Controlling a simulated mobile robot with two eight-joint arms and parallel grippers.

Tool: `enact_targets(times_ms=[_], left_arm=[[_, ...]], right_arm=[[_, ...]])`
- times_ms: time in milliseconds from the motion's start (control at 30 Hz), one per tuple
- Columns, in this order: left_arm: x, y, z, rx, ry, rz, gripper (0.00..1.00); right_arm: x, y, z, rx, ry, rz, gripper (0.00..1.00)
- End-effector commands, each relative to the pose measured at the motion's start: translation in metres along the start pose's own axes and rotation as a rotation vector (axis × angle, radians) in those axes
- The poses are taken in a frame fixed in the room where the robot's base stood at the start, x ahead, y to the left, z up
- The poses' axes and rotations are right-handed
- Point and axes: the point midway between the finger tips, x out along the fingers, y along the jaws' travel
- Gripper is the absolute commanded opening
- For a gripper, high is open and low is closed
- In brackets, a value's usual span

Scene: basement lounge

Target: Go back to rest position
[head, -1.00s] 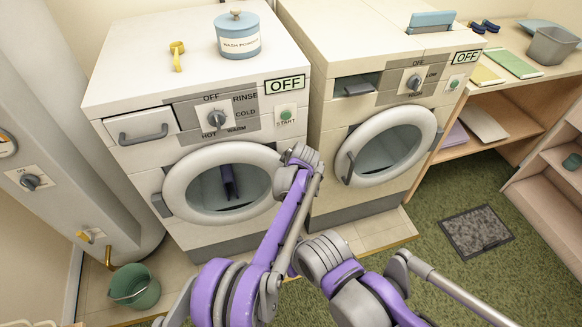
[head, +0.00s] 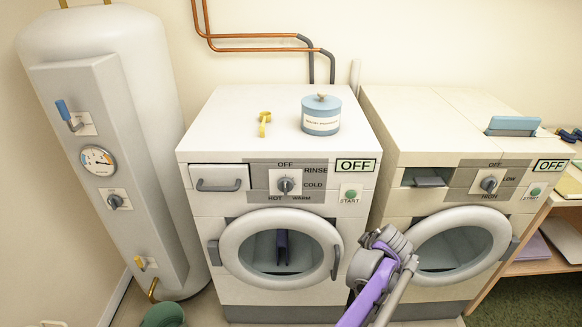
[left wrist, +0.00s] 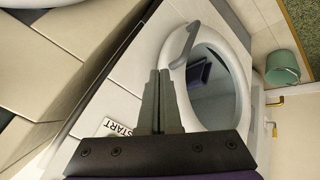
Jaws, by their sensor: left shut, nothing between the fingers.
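My left gripper (left wrist: 160,100) shows in the left wrist view with its two dark fingers together and nothing between them. It is in front of the left washing machine, near its round door and START label. In the head view a purple and grey link of my arm reaches up between the two machines; no fingers show there. The left washing machine (head: 208,173) has its round door (head: 233,262) closed; the door also shows in the left wrist view (left wrist: 178,95). A dark purple shape shows in the door glass; I cannot tell whether it is inside or reflected. My right gripper is out of view.
A blue washing powder jar (head: 321,122) and yellow scoop (head: 264,124) are on the left machine. The right machine (head: 400,120) stands beside it. A tall grey boiler (head: 120,180) is at left. A green bucket (left wrist: 282,67) sits on the floor.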

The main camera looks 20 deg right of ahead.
Motion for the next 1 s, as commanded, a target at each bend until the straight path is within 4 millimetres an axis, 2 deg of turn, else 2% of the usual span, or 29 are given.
enact_targets(times_ms=[67, 133, 167, 267, 400, 500, 600, 700, 800, 1000], left_arm=[[-0.001, -0.002, -0.004, 0.002, 0.000, -0.002, 0.00], [-0.005, -0.009, -0.017, 0.010, 0.001, -0.011, 0.00], [-0.008, -0.014, -0.025, 0.016, 0.000, -0.016, 0.00], [-0.024, -0.042, -0.069, 0.050, -0.003, -0.044, 0.00], [-0.061, -0.104, -0.138, 0.124, -0.017, -0.090, 0.00], [-0.091, -0.154, -0.176, 0.176, -0.030, -0.118, 0.00], [-0.123, -0.206, -0.203, 0.229, -0.044, -0.140, 0.00], [-0.154, -0.258, -0.221, 0.278, -0.058, -0.158, 0.00], [-0.185, -0.310, -0.228, 0.327, -0.071, -0.171, 0.00], [-0.239, -0.406, -0.215, 0.423, -0.090, -0.185, 0.00]], right_arm=[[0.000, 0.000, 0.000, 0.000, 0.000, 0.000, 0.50], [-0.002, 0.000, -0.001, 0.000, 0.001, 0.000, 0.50], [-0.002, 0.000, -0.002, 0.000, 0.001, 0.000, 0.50], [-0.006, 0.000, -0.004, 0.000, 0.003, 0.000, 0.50], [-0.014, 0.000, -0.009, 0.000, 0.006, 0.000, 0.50], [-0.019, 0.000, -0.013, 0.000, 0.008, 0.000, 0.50], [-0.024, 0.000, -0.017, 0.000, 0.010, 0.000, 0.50], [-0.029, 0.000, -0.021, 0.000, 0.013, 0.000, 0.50], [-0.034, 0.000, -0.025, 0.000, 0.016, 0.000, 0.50], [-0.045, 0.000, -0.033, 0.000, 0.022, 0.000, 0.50]])
